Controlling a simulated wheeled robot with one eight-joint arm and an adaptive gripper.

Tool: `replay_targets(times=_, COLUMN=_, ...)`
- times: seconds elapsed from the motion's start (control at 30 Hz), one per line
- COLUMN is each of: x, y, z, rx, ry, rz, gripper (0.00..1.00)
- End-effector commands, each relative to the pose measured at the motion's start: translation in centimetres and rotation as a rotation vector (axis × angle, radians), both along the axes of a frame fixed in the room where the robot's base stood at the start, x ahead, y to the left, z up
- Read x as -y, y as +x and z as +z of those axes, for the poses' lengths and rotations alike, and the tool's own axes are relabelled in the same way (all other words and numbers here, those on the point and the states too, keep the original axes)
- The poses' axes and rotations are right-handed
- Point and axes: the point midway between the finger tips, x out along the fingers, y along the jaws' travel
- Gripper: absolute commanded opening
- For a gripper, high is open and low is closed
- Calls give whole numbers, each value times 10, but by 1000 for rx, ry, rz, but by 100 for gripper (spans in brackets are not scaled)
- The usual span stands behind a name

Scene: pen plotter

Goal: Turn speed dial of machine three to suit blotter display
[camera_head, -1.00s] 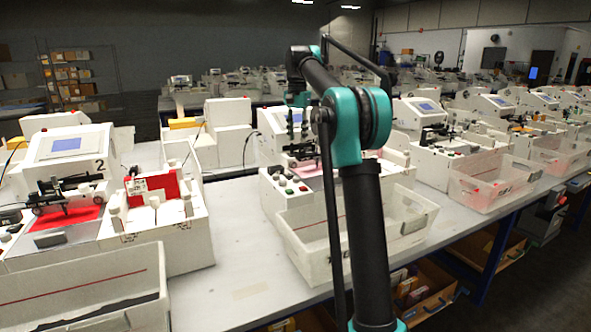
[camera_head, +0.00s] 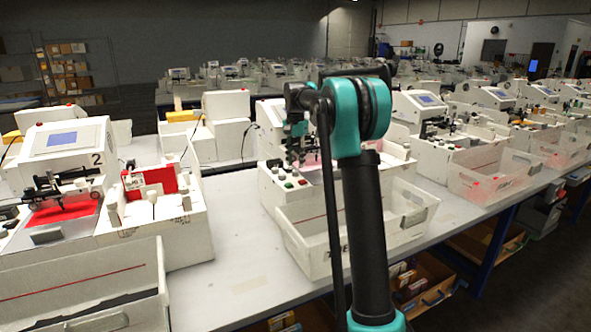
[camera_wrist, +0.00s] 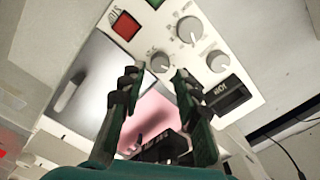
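My gripper (camera_wrist: 154,80) is open and empty in the wrist view, its two dark green fingers spread over a white panel. Three grey dials show there: a large dial (camera_wrist: 189,30), a small dial (camera_wrist: 160,62) just beyond the fingertips, and another dial (camera_wrist: 218,61) at right. The lettering is too small to tell which is for speed. In the head view my gripper (camera_head: 296,150) hangs over the middle white machine (camera_head: 272,193). Its number and most of its screen are hidden by my arm, so I cannot confirm it is machine three. I cannot make out a blotter display.
A red square button (camera_wrist: 125,25) and a black box (camera_wrist: 212,97) lie near the dials. A clear bin (camera_head: 318,238) stands before the machine. Machine 2 (camera_head: 95,141) is at left. The bench (camera_head: 235,262) is clear between them.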

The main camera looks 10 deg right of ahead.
Motion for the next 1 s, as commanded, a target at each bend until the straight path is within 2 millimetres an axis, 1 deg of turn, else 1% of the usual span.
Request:
replay_targets(times=0.03, x=0, y=0, z=-8, rx=0, ry=0, rz=0, gripper=32)
replay_targets(times=0.1, x=0, y=0, z=-18, rx=0, ry=0, rz=0, gripper=32)
replay_targets(times=0.23, x=0, y=0, z=-30, rx=0, ry=0, rz=0, gripper=32)
replay_targets(times=0.4, x=0, y=0, z=-36, rx=0, ry=0, rz=0, gripper=32)
replay_targets(times=0.63, x=0, y=0, z=-36, rx=0, ry=0, rz=0, gripper=32)
replay_targets(times=0.8, x=0, y=0, z=-36, rx=0, ry=0, rz=0, gripper=11)
replay_targets(times=0.9, x=0, y=0, z=-36, rx=0, ry=0, rz=0, gripper=0)
replay_targets(times=1.0, x=0, y=0, z=-36, rx=0, ry=0, rz=1, gripper=0)
